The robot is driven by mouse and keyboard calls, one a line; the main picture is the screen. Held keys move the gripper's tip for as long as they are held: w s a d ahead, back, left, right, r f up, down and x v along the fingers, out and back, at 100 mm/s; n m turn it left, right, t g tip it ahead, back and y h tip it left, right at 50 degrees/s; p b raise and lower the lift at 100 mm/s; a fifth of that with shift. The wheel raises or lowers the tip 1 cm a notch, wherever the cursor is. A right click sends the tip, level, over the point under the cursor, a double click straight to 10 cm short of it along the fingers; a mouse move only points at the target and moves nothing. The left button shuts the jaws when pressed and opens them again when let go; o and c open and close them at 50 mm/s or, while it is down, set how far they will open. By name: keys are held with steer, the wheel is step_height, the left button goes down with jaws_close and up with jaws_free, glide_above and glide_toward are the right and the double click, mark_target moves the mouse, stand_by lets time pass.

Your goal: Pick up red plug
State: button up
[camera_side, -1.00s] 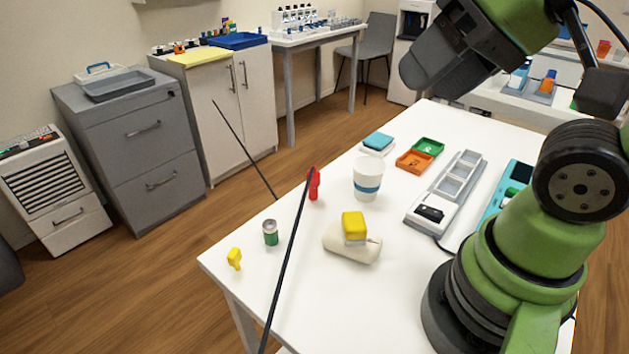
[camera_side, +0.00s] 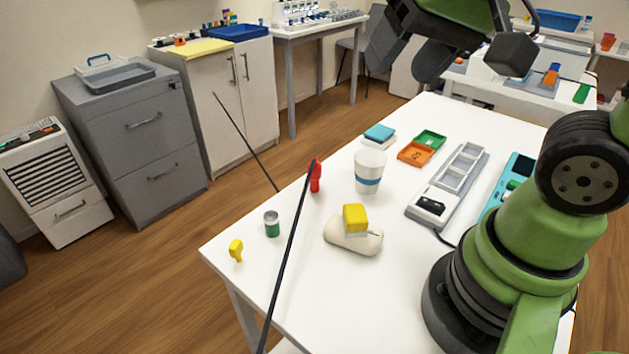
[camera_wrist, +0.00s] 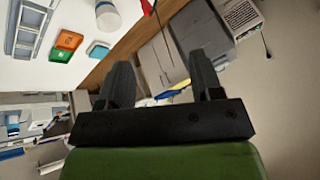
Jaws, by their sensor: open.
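The red plug (camera_side: 315,178) stands on the white table (camera_side: 300,285), left of the paper cup (camera_side: 369,172) in the side view. A thin dark rod crosses in front of part of it. In the wrist view, a small red piece, likely the plug (camera_wrist: 147,6), shows at the top edge, cut off by the frame. My gripper is high above the far part of the table in the side view, well away from the plug. In the wrist view my gripper (camera_wrist: 162,80) has its two dark fingers apart with nothing between them.
A yellow block rests on a pale rounded object (camera_side: 353,241). A small can (camera_side: 271,223) and a yellow piece (camera_side: 236,250) stand near the left edge. Orange (camera_side: 416,154) and green trays and a grey compartment tray (camera_side: 460,170) lie farther right.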

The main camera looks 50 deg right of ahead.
steer(key=w+d+f+m+g+h, duration=0.2)
steer(key=w+d+f+m+h, duration=0.1)
steer(key=w+f, duration=0.55)
steer(key=m+g+h, duration=0.1)
steer(key=m, duration=0.1)
glide_toward(314, 159)
steer(key=x, duration=0.6)
steer(key=shift+d+f, duration=0.15)
steer(key=shift+f, duration=0.1)
steer(key=shift+x, duration=2.9)
steer(key=c, duration=1)
